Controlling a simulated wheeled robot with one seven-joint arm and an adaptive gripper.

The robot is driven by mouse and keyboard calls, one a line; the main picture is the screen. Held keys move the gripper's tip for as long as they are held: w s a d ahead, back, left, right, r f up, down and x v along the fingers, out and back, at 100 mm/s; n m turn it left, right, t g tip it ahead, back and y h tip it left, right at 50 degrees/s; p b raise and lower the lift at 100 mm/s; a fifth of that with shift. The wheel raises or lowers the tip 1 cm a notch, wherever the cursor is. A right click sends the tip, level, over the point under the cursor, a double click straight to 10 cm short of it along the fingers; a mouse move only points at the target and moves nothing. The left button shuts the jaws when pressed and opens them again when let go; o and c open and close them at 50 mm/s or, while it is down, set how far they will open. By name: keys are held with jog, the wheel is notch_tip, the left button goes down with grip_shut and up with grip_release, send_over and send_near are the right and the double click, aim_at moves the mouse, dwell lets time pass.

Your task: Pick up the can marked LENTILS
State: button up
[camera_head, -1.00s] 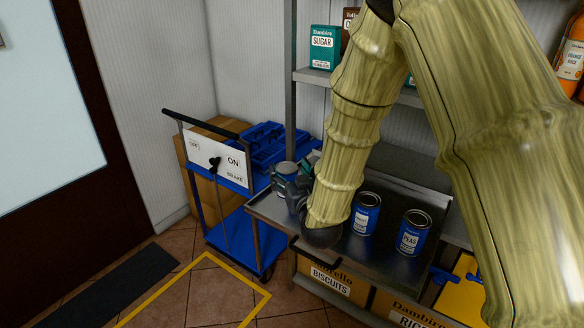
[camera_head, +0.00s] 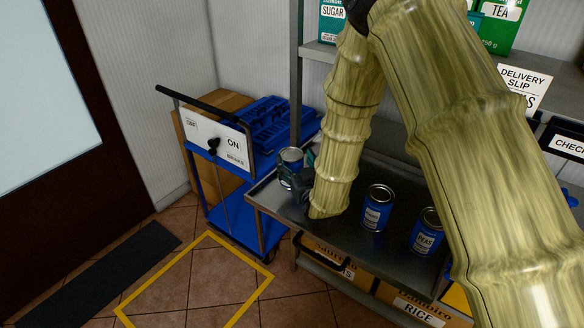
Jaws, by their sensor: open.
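Blue cans with silver lids stand on a metal tray-like shelf. The right can (camera_head: 427,232) reads PEAS. The middle can (camera_head: 377,208) has a white label too small to read surely. The left can (camera_head: 291,158) stands near the shelf's left end, its label turned away or hidden, so I cannot tell which one is LENTILS. My gripper (camera_head: 299,176) is open and low at the left can, with dark fingers overlapping it in the picture. I cannot tell whether they touch it. My arm hides part of the shelf.
A blue trolley (camera_head: 236,228) with an ON/OFF brake plate (camera_head: 217,142) and blue crates (camera_head: 268,135) stands left of the shelf. Boxes marked RICE (camera_head: 415,308) and another partly hidden box sit below. A delivery slip (camera_head: 522,88) is at the right. Yellow-outlined floor is clear.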

aim_at(288, 149)
jog(key=shift+s+f, duration=0.2)
jog(key=shift+f, duration=0.15)
jog(key=shift+w+a+r, duration=0.1)
jog(key=shift+w+r, duration=0.05)
jog(key=shift+r, duration=0.15)
jog(key=shift+w+a+f, duration=0.2)
jog(key=shift+w, duration=0.35)
jog(key=shift+p+x, duration=0.9)
jog(key=shift+x, duration=1.95)
jog(key=shift+c, duration=0.3)
jog(key=c, duration=1.1)
